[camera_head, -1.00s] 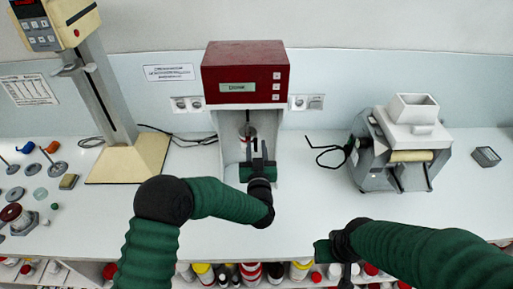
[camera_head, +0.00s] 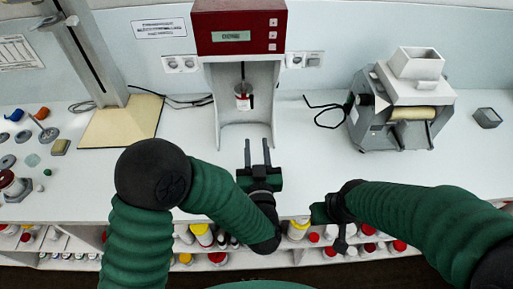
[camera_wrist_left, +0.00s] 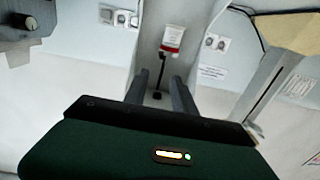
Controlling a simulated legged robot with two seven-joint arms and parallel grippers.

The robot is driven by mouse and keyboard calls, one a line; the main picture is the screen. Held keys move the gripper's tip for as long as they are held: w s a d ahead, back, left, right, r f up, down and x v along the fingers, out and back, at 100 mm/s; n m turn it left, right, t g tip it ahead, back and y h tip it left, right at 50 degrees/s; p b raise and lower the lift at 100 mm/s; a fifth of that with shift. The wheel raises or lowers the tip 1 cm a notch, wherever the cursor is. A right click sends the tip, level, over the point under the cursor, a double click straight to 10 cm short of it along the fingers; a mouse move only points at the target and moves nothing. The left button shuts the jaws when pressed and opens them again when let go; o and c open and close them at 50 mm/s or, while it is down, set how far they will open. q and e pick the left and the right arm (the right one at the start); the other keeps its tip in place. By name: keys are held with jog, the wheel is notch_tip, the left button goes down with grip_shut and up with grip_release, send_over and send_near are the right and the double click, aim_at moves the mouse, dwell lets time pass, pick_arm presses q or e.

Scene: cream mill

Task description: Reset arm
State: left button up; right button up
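My left gripper (camera_head: 257,158) is open and empty, its two fingers parallel and pointing at the machine. It is in front of the red-topped mixing machine (camera_head: 238,27), near the table's front edge. In the left wrist view its fingers (camera_wrist_left: 159,95) stand apart with nothing between them. A small white container with a red band (camera_head: 243,97) is inside the machine's bay, beneath the vertical shaft, apart from the gripper. It also shows in the left wrist view (camera_wrist_left: 173,37). My right gripper (camera_head: 325,210) is at the table's front edge; its fingers are not clear.
A grey roller mill (camera_head: 400,105) with a white hopper stands at right, with a small grey box (camera_head: 487,118) beyond it. A stand with a cream base (camera_head: 120,122) is at left, near small weights and pieces. Shelves of bottles (camera_head: 205,236) lie below the table edge.

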dwell(0.3)
pick_arm(q)
jog(key=a+f+m+g+h, duration=0.2)
jog(key=a+f+g+h, duration=0.1)
jog(key=a+f+g, duration=0.35)
jog(key=s+a+f+n+g+y, duration=0.1)
jog(key=s+a+f+g+y, duration=0.1)
jog(key=s+a+g, duration=0.7)
jog(key=s+a+f, duration=0.1)
jog(key=s+a, duration=0.5)
jog(key=s, duration=0.2)
jog(key=shift+a+f+n+y, duration=0.25)
jog(key=shift+f+n+y, duration=0.05)
jog(key=shift+f+n, duration=0.1)
